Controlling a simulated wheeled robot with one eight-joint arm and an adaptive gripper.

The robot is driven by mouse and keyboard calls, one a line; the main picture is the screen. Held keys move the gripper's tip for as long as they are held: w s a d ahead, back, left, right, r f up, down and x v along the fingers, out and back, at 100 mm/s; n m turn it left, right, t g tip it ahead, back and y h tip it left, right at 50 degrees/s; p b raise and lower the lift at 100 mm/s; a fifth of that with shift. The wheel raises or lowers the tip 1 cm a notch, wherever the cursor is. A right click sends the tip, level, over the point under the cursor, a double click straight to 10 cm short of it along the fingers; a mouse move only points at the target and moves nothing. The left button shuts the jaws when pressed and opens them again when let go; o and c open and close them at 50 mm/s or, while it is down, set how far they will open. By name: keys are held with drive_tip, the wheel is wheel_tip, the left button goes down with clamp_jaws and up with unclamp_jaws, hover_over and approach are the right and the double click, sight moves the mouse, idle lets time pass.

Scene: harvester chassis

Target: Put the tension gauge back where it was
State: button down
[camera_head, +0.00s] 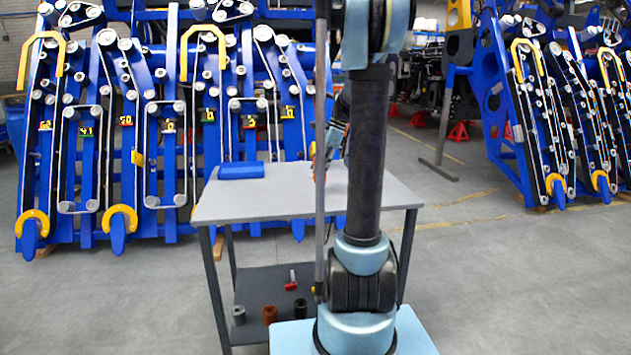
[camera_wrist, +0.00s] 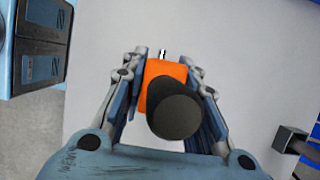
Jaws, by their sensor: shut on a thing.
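The tension gauge appears to be the orange body (camera_wrist: 166,78) with a thick dark cylinder (camera_wrist: 178,112) and a small silver tip, seen in the wrist view. My gripper (camera_wrist: 164,86) has a finger on each side of the orange body and is shut on it. Plain light grey surface lies below it in that view. In the head view my gripper (camera_head: 333,140) is above the grey worktable (camera_head: 265,205), mostly behind my own arm. Only a little orange shows there, and I cannot tell the gap to the tabletop.
A flat blue box (camera_head: 241,171) lies at the table's back left. The table's lower shelf (camera_head: 262,283) holds a red-handled item (camera_head: 291,281) and several small cylinders. Blue harvester chassis (camera_head: 150,120) stand behind, with more at right (camera_head: 560,110). The tabletop's left front is clear.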

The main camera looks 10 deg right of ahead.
sight(320, 177)
drive_tip(key=shift+f, duration=2.2)
drive_tip(key=c, duration=1.2)
unclamp_jaws()
drive_tip(key=shift+c, duration=0.2)
drive_tip(key=v, duration=1.2)
